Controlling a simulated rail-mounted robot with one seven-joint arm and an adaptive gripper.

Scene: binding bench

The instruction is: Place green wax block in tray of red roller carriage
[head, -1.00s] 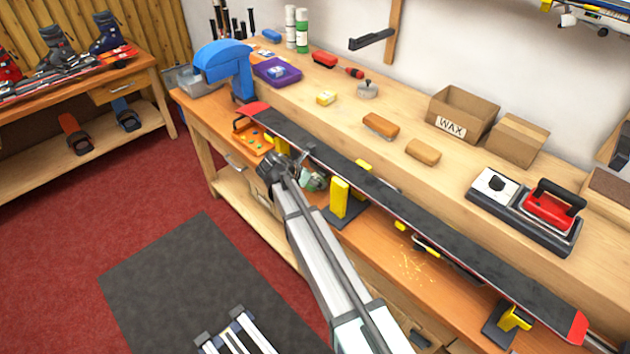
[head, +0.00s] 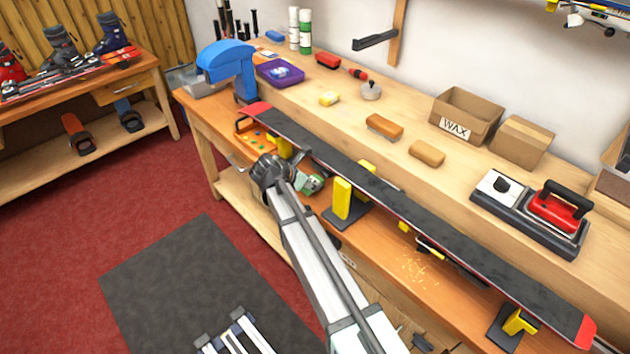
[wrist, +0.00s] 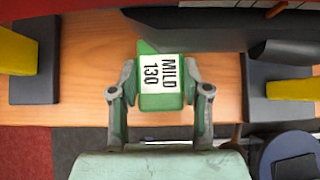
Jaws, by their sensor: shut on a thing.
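The green wax block (wrist: 160,95) has a white label reading "MILD 130" and sits between the two fingers of my gripper (wrist: 160,82) in the wrist view. My gripper is shut on it, over the front part of the wooden bench. In the head view my gripper (head: 312,184) is at the near side of the long dark ski or board, left of a yellow-topped support. The block is small and partly hidden there. I cannot surely identify a red roller carriage. A red unit with a black handle (head: 556,208) stands on a dark base at the right.
The long board (head: 400,208) lies across yellow supports (head: 342,198) and stands close to my gripper. The upper bench holds a WAX box (head: 466,118), brown blocks and a purple tray (head: 281,74).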

